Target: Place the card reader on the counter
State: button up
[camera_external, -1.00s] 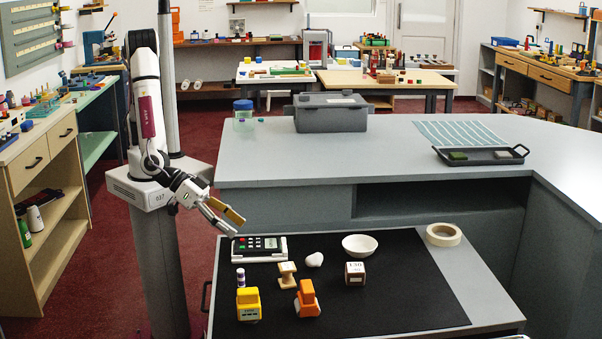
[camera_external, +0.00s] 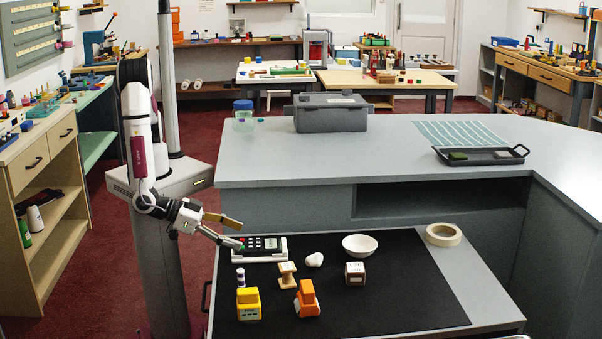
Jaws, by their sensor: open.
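The card reader (camera_external: 263,245), a dark keypad device with coloured keys and a small screen in a white frame, lies at the back left of the black mat on the lower table. My gripper (camera_external: 241,234) is open and empty at the reader's left end. One finger is above the other, and the lower fingertip overlaps the reader's left edge in the picture; I cannot tell whether they touch. The grey counter (camera_external: 290,165) stands higher, behind the lower table.
On the black mat (camera_external: 410,295) are a white bowl (camera_external: 360,245), a white lump, a wooden stamp, a marked cube and yellow and orange blocks. A tape roll (camera_external: 443,235) sits at right. The counter holds a grey box (camera_external: 330,114), a jar and a black tray (camera_external: 480,156); its front middle is clear.

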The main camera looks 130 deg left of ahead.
aim_at(258, 242)
jog(key=shift+x, duration=1.3)
jog(key=shift+a+f, duration=0.1)
jog(key=shift+a, duration=0.05)
jog(key=shift+s+x, duration=0.15)
jog(key=shift+x, duration=0.8)
jog(key=shift+s+x, duration=0.15)
jog(key=shift+x, duration=0.85)
jog(key=shift+w+a+f, duration=0.35)
jog(key=shift+a+f, duration=0.05)
jog(key=shift+a, duration=0.1)
jog(key=c, duration=1.6)
jog(key=shift+o, duration=0.2)
jog(key=shift+r, duration=0.2)
jog(key=shift+r, duration=4.85)
